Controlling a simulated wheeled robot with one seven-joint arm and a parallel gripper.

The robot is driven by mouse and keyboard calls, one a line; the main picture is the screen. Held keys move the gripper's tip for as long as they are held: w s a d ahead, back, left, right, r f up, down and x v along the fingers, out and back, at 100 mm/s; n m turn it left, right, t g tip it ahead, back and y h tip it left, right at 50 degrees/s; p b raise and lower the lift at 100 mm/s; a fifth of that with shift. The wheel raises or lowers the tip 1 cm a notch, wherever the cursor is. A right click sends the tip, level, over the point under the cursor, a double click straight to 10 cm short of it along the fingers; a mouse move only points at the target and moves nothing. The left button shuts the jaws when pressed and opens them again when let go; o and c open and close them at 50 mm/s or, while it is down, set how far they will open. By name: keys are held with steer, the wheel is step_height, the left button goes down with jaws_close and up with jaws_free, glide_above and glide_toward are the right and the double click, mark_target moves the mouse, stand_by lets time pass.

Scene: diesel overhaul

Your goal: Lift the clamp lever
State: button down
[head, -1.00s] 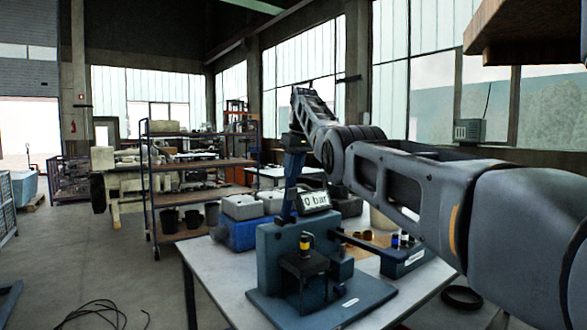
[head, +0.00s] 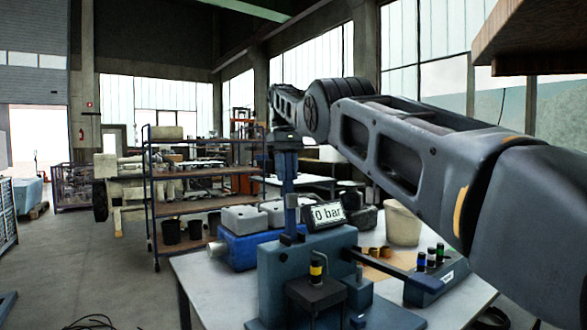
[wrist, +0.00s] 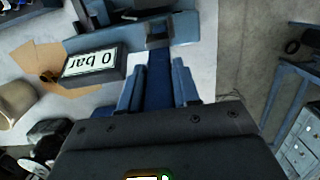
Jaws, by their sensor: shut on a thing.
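The bar runs from between the fingers towards a dark square part of the stand. In the head view the gripper and the stand hide most of the lever, and its angle is hard to tell. The gauge (head: 328,213) reads 0 bar.
A yellow-banded part (head: 316,271) stands on the stand's front block. A blue tank (head: 238,250) and a pale pot (head: 402,223) stand behind. The table's left corner (head: 200,275) is clear.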

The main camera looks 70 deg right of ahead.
steer(key=shift+w+d, duration=0.1)
steer(key=shift+w, duration=0.05)
stand_by(0.3)
steer(key=c, duration=0.9)
jaws_free()
